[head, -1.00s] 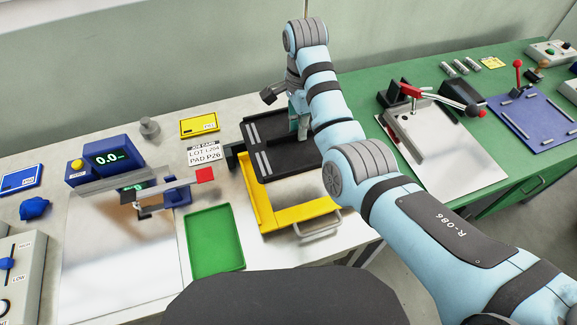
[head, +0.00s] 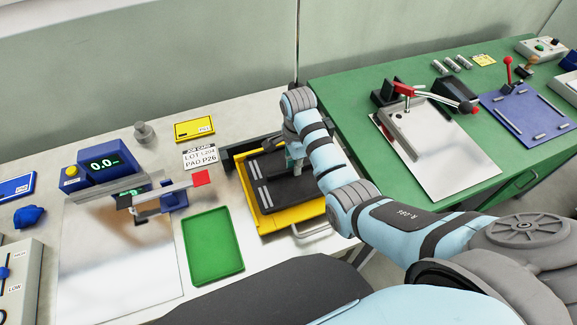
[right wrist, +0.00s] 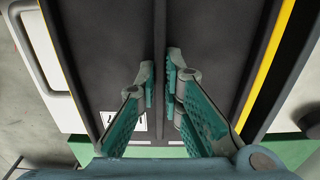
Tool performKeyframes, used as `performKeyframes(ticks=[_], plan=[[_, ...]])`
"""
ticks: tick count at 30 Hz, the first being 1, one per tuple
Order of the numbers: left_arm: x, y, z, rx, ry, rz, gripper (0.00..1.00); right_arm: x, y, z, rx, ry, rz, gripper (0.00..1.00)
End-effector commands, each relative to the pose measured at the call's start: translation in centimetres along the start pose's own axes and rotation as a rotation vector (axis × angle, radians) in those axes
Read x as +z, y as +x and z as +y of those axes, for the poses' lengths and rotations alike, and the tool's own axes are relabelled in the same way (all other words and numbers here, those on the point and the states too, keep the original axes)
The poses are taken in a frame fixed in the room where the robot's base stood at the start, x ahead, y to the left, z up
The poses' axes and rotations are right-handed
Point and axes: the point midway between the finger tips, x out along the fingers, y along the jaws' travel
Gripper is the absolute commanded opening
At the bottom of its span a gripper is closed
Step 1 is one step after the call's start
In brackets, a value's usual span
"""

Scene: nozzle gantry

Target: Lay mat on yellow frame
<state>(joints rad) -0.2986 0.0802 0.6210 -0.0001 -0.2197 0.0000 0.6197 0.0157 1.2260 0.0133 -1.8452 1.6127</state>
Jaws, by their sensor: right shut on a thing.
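The dark mat (head: 283,192), with pale grey strips along its left part, is over the yellow frame (head: 268,229). Yellow shows along the mat's left and front sides. I cannot tell if the mat rests on the frame or hangs just above it. My right gripper (head: 296,163) is at the mat's back right part, shut on it. In the right wrist view its fingers (right wrist: 160,82) are close together over the dark mat (right wrist: 105,35), with yellow frame edges (right wrist: 265,65) on both sides. My left gripper is not in view.
A metal handle (head: 315,230) sticks out at the frame's front. A green tray (head: 213,245) lies to its left, near a scale with a display (head: 105,162). A green bench (head: 345,90) with a red-handled clamp (head: 405,90) is at right.

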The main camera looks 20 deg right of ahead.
Motion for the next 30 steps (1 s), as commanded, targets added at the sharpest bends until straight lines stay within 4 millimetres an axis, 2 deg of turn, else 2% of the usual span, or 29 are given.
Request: performKeyframes(ticks=[3,24,25,28,30], plan=[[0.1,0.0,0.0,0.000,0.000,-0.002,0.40,-0.5,1.1,0.2,-0.002,0.010,0.001,0.00],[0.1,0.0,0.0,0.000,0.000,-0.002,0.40,-0.5,2.3,0.2,-0.001,0.010,0.000,0.00],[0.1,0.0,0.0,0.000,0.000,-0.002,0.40,-0.5,2.3,0.2,0.000,0.010,0.000,0.11],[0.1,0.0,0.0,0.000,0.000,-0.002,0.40,-0.5,2.3,0.2,-0.001,0.010,0.000,0.27],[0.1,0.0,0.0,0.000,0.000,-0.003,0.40,-0.5,2.3,0.2,-0.001,0.010,0.000,0.28]])
